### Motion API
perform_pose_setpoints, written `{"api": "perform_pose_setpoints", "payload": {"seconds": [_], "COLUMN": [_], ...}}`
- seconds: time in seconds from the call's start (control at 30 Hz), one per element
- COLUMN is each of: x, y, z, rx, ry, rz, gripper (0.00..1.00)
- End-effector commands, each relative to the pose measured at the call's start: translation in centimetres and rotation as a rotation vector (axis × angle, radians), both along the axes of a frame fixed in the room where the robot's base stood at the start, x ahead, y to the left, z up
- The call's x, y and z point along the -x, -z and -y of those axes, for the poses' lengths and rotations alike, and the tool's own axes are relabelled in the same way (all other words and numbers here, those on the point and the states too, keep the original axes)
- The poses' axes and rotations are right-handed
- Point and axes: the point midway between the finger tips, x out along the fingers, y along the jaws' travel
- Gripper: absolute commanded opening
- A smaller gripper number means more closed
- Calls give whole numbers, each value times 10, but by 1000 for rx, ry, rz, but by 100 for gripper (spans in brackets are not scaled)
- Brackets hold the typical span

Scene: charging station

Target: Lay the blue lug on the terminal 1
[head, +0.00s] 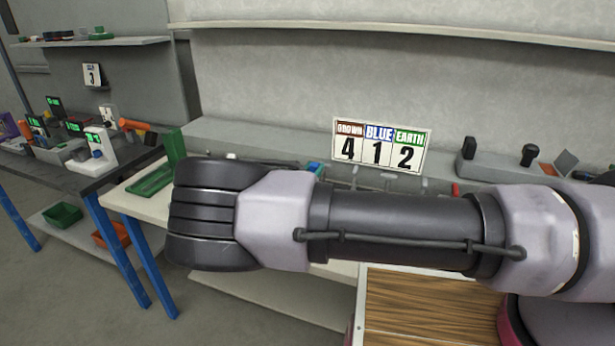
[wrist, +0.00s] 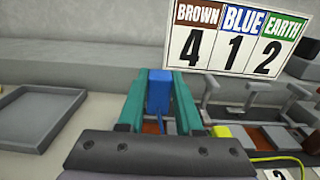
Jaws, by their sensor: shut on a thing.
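My gripper (wrist: 160,88), with two teal fingers, is shut on the blue lug (wrist: 159,92) in the wrist view. The lug is a blue block with a thin blue part pointing down toward the camera. Several grey terminal posts (wrist: 206,92) stand just right of the gripper. A tag reading 2 lies at the lower right; no tag reading 1 shows, so I cannot tell which post is terminal 1. The sign (wrist: 240,40) reads brown 4, blue 1, earth 2. In the head view my arm hides most of the gripper area.
A grey tray (wrist: 38,122) lies left of the gripper. In the head view, a bench with green trays (head: 152,178) and instruments stands at the left, and a wooden top (head: 430,305) at the front.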

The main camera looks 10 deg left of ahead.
Motion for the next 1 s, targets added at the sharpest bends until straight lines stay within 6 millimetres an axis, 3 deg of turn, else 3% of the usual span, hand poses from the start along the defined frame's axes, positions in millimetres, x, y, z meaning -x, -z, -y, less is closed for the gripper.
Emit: {"api": "perform_pose_setpoints", "payload": {"seconds": [0.47, 1.0], "x": [1, 1], "y": [7, 53], "z": [0, 0], "rx": [1, 0], "ry": [0, -1], "rz": [1, 1], "gripper": [0, 0]}}
